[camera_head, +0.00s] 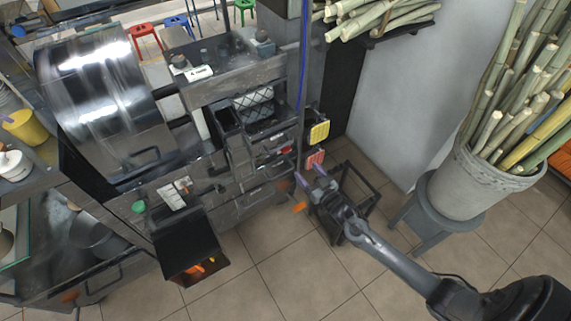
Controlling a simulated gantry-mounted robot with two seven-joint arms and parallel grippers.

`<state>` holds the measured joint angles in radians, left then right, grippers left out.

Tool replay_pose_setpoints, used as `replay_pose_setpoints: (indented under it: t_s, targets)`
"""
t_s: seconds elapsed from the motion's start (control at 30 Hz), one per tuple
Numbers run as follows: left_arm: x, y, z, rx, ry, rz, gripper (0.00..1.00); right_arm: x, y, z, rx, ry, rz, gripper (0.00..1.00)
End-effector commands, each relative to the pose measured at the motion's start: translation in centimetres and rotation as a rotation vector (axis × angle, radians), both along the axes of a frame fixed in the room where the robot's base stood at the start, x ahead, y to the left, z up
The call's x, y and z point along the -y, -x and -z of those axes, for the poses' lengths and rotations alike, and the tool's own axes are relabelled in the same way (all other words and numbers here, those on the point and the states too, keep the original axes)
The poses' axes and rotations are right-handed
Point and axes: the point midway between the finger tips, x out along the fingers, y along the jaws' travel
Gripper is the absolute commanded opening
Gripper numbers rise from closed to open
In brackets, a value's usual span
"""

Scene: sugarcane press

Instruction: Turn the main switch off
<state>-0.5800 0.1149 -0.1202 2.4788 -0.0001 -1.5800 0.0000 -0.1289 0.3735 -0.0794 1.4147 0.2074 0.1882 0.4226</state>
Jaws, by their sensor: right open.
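The sugarcane press (240,140) stands left of centre, with a big shiny metal drum (95,95) at its left. I cannot tell for sure which part is the main switch. A yellow box-like piece (319,132) and a smaller pinkish-red piece (315,159) sit at the right side of the press. My right gripper (309,180) comes in from the lower right and is open, with purple fingertips. It appears just below the red piece in the picture; contact cannot be made out. My left gripper is not in view.
A grey bucket of sugarcane (478,185) stands on a grey stool (436,214) at the right. More cane (385,18) lies on a shelf at the top. A dark metal frame (367,190) is behind my right gripper.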

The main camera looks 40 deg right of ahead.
Motion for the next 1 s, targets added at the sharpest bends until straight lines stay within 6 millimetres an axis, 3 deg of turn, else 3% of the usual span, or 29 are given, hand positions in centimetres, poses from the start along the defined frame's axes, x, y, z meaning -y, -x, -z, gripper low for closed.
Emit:
replay_pose_setpoints:
  t_s: [0.03,0.2,0.47,1.0]
  targets:
    - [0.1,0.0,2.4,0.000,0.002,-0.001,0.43,0.2,-0.6,1.6,0.014,0.004,-0.001,0.70]
    - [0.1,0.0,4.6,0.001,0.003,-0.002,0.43,0.4,-1.7,2.3,0.039,0.011,-0.001,0.70]
    - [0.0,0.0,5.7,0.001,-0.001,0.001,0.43,0.5,-3.3,2.4,0.052,0.011,-0.002,0.70]
    - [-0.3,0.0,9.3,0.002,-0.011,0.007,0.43,1.3,-11.1,2.5,0.050,0.011,-0.002,0.70]
